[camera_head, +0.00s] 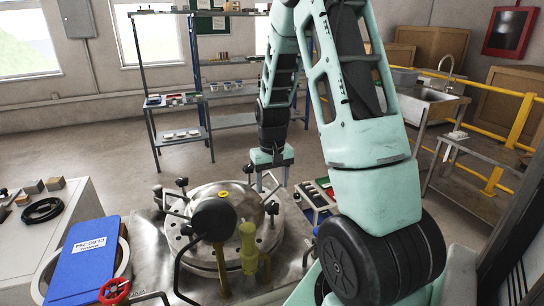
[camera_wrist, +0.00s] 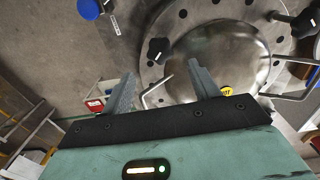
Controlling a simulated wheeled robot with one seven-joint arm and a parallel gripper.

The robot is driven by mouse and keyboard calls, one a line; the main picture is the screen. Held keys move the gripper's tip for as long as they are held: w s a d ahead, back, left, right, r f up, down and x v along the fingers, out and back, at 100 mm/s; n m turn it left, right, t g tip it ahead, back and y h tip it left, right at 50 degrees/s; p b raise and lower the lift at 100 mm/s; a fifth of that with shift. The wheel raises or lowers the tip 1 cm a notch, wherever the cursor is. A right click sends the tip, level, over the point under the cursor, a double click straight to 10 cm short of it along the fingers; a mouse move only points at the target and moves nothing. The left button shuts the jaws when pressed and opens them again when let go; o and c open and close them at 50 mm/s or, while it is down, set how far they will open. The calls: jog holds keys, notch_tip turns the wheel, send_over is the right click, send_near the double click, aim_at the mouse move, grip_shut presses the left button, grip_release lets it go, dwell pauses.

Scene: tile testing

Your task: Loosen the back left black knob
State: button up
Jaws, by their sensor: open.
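The round metal vessel (camera_head: 205,192) with a domed lid stands on a metal table, with several black knobs on rods around its rim. At its back left are a black knob (camera_head: 182,182) and another further left (camera_head: 158,190). A third black knob (camera_head: 248,169) is at the back right. My gripper (camera_head: 271,184) is open and empty, pointing down behind and to the right of the vessel, apart from the back left knobs. In the wrist view, a black knob (camera_wrist: 158,48) shows beyond my open fingers (camera_wrist: 162,85), beside the shiny dome (camera_wrist: 225,55); which knob it is, I cannot tell.
A large dark round part (camera_head: 213,218) and a yellow-green valve (camera_head: 248,245) stand at the vessel's front and hide part of it. A tray of small items (camera_head: 318,195) is right of the vessel.

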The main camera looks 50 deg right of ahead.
notch_tip(320, 180, up, 10)
jog(key=shift+f, duration=0.15)
dwell(0.7)
